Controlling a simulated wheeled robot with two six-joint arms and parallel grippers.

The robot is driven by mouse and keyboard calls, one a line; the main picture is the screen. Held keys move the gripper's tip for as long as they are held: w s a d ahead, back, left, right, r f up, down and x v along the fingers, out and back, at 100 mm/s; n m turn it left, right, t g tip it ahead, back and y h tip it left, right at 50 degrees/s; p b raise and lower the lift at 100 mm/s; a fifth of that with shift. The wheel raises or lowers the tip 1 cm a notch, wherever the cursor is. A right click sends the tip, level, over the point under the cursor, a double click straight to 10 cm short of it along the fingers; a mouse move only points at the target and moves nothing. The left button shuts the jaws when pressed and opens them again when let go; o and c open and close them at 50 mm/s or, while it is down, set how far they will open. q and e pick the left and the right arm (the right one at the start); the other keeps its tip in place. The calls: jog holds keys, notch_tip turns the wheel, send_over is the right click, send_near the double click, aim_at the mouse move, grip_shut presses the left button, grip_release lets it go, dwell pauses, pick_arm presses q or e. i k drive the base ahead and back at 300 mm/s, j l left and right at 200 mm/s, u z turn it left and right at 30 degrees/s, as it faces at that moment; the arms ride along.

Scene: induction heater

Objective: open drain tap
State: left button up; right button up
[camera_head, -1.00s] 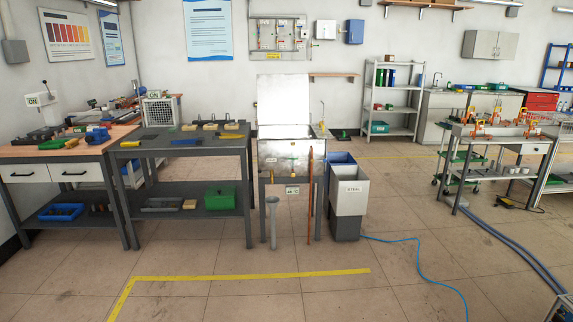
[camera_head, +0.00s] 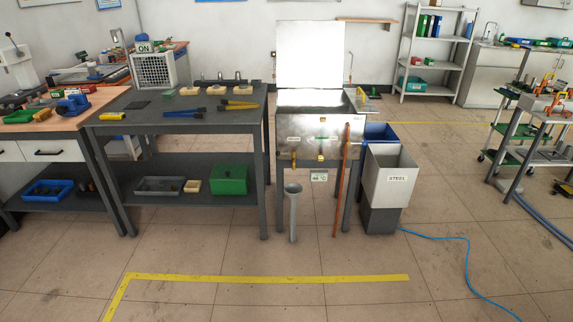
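A metal tank (camera_head: 310,127) with its lid raised stands on legs at the centre. Small brass-yellow fittings that look like taps sit low on its front, one at the left (camera_head: 294,160) and one near the middle (camera_head: 320,157). Their handle positions are too small to tell. A grey funnel-topped pipe (camera_head: 292,212) stands on the floor below the left fitting. A small label reading about 46 °C (camera_head: 319,177) hangs under the tank. Neither of my grippers is in view.
A dark workbench (camera_head: 190,125) with tools stands left of the tank. A grey bin marked STEEL (camera_head: 390,185) and a blue bin (camera_head: 378,133) stand at its right. A reddish rod (camera_head: 340,190) leans on its front. Yellow tape (camera_head: 270,278) marks open floor in front.

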aim_at(294, 155)
jog(key=i, duration=0.5)
jog(key=i+j+z, duration=0.15)
jog(key=i+j, duration=0.35)
jog(key=i, duration=0.2)
jog(key=i+j+z, duration=0.2)
jog(key=i+j, duration=0.4)
jog(key=i+j+z, duration=0.15)
jog(key=i+j, duration=0.55)
jog(key=i+j+z, duration=0.15)
jog(key=i+j, duration=0.4)
jog(key=j, duration=0.25)
